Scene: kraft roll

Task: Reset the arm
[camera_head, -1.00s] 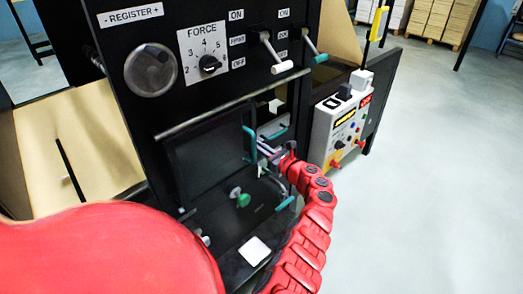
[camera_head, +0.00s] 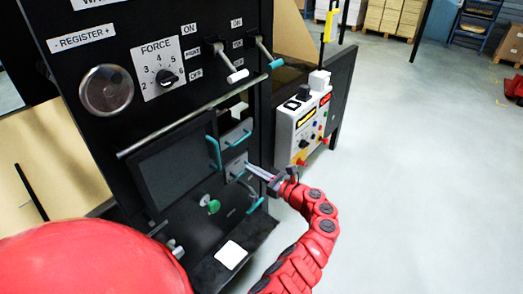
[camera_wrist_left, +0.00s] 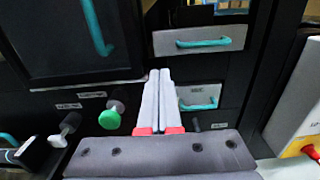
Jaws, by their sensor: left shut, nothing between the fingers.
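My left gripper (camera_head: 248,166) is shut and empty, at the end of the red arm that curves up from the bottom of the head view. Its grey fingers point at the black machine's front, near the small drawers with teal handles. In the left wrist view the two fingers (camera_wrist_left: 158,74) lie together, with the lower drawer's teal handle (camera_wrist_left: 198,104) to their right and a green knob (camera_wrist_left: 110,119) to their left. I cannot tell whether the fingertips touch the panel. My right gripper is not in view.
The black machine carries a force dial (camera_head: 166,77), two levers and a dark screen (camera_head: 178,166). A white control box (camera_head: 303,125) with buttons stands right of the gripper. Grey floor (camera_head: 420,180) is open to the right. Pallets of boxes (camera_head: 396,17) stand far behind.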

